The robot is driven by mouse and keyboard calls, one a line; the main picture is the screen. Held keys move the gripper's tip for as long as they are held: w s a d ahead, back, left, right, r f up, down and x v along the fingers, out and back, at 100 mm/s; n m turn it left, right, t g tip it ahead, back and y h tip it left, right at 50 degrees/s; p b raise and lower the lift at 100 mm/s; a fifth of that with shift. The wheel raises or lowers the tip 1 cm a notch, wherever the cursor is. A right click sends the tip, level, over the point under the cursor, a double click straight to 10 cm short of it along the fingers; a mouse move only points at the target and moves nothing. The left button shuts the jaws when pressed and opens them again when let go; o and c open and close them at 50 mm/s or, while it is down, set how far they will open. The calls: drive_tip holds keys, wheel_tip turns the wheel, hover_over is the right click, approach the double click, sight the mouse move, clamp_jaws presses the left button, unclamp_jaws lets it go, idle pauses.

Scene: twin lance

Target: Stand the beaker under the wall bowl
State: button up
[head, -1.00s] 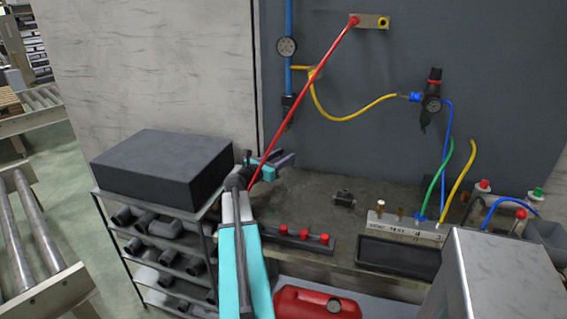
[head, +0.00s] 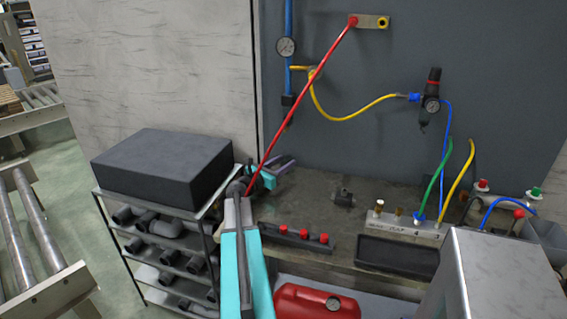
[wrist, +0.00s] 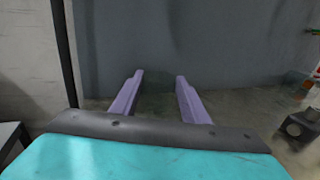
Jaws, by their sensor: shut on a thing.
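My gripper (head: 283,167) reaches over the left end of the workbench, close to the dark back wall. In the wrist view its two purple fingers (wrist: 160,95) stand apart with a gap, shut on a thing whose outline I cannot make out. No beaker shows clearly in either view; if it is clear, it blends with the background.
A red hose (head: 305,105) slants from a wall block to behind my arm. A strip with red knobs (head: 297,236), a small dark fitting (head: 343,198), a dark tray (head: 397,257) and a numbered manifold (head: 405,227) are on the bench (head: 300,195). A metal box (head: 500,275) stands front right.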

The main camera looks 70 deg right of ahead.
drive_tip(key=shift+f, duration=0.15)
drive_tip(key=o, duration=1.1)
drive_tip(key=shift+o, duration=0.2)
drive_tip(key=shift+r, duration=0.25)
drive_tip(key=shift+w+a+f, duration=0.1)
drive_tip(key=shift+a+f, duration=0.05)
drive_tip(key=shift+a, duration=0.2)
drive_tip(key=b+v, duration=0.2)
drive_tip(key=v, duration=0.8)
drive_tip(key=shift+w+a, duration=0.3)
drive_tip(key=shift+a, duration=0.3)
